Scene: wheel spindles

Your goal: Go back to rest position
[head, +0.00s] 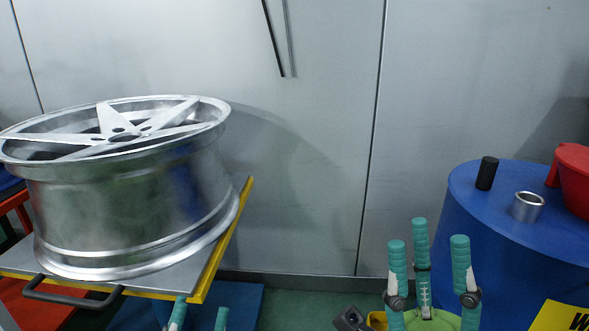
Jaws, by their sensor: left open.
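My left gripper (200,318) shows only its teal fingertips at the bottom edge, just below the cart's yellow edge. The fingertips are apart with nothing visible between them; the rest is cut off. My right gripper (427,255) stands at the bottom right with teal fingers pointing up and spread apart, empty, in front of and left of the blue drum. The silver wheel (130,205) sits on the cart (215,262) at the left, its spoked face up and slightly tilted in view. Neither gripper is seen touching it.
A blue drum (475,235) at the right carries a black cylinder (486,173), a metal ring (527,207) and a red container (574,180). A yellow sign (562,318) is at the lower right. The cart has a black handle (75,297). A grey wall (300,150) stands behind.

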